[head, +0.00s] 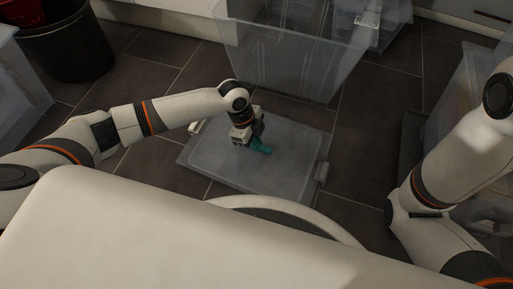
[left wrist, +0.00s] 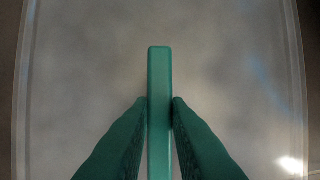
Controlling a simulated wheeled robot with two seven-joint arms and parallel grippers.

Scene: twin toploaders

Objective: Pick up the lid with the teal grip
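The clear lid (head: 290,165) lies flat, at or near the floor, in front of me, with pale clips at its left and right edges. Its teal grip (left wrist: 160,72) is an upright bar in the left wrist view, over the cloudy lid surface (left wrist: 80,70). My left gripper (head: 259,146) points down over the middle of the lid. Its dark teal fingers (left wrist: 160,110) press in on both sides of the bar, with no clear gap. In the head view the fingers largely hide the grip. My right arm shows at the right, but its gripper is out of the picture.
A large clear bin (head: 300,55) stands just behind the lid. A dark bin with red inside (head: 70,45) is at the back left. More clear containers stand at the left edge and right (head: 455,90). Tiled floor (head: 160,60) is bare left of the clear bin.

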